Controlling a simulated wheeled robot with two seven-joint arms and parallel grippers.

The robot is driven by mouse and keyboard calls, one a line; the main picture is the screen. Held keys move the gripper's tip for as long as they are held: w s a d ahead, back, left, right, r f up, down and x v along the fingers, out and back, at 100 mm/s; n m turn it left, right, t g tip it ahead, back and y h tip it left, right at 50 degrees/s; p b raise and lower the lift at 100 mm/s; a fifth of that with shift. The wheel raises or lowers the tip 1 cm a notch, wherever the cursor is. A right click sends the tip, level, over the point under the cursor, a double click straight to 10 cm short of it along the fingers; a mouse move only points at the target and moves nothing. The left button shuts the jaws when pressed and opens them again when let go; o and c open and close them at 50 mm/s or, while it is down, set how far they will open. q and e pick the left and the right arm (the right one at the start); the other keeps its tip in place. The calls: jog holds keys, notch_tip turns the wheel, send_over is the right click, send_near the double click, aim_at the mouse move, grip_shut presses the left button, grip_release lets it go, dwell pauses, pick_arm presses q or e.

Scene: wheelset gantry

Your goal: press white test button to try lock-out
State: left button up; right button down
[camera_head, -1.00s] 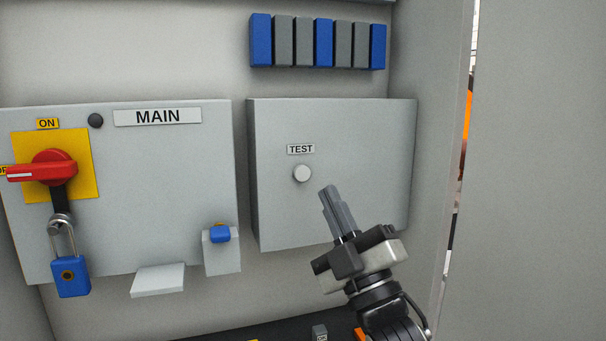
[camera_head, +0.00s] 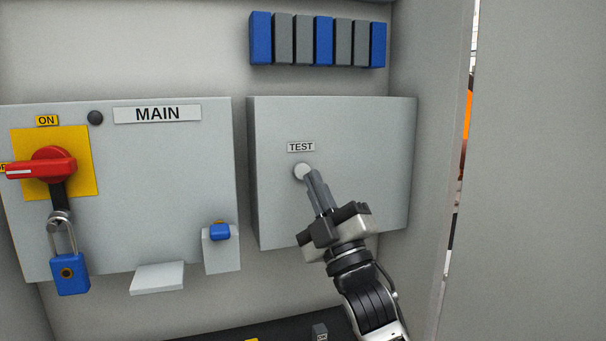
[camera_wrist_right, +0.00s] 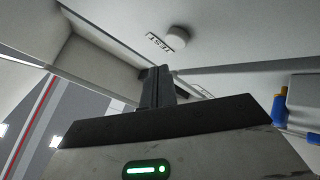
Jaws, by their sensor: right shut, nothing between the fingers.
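The white test button (camera_head: 301,171) is a round knob on a grey box (camera_head: 350,130), under a TEST label (camera_head: 301,147). It also shows in the right wrist view (camera_wrist_right: 178,36), beyond my fingers. My right gripper (camera_head: 311,175) is shut and empty, its fingertips at the lower right edge of the button in the head view. In the right wrist view a gap shows between the fingertips (camera_wrist_right: 156,72) and the button. I cannot tell contact in the head view. My left gripper is not in view.
On the left, the MAIN box (camera_head: 150,200) carries a red rotary handle (camera_head: 45,167) on a yellow plate. A blue padlock (camera_head: 70,274) hangs below the handle. A small blue part (camera_head: 220,232) sits on a holder. A cabinet wall (camera_head: 430,130) stands close on the right.

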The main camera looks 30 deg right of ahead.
jog(key=shift+w+d, duration=0.2)
jog(key=shift+w, duration=0.65)
jog(key=shift+w, duration=0.1)
dwell(1.4)
jog(key=shift+w+d, duration=0.1)
jog(key=shift+w, duration=0.2)
jog(key=shift+w+d, duration=0.1)
jog(key=shift+w, duration=0.3)
dwell(0.6)
jog(key=shift+s, duration=0.1)
jog(key=shift+s+a, duration=0.2)
jog(key=shift+s, duration=0.5)
jog(key=shift+s, duration=0.1)
jog(key=s, duration=0.2)
jog(key=s+a+p, duration=0.1)
jog(key=s, duration=0.1)
jog(key=shift+s+a, duration=0.1)
jog(key=shift+s, duration=0.25)
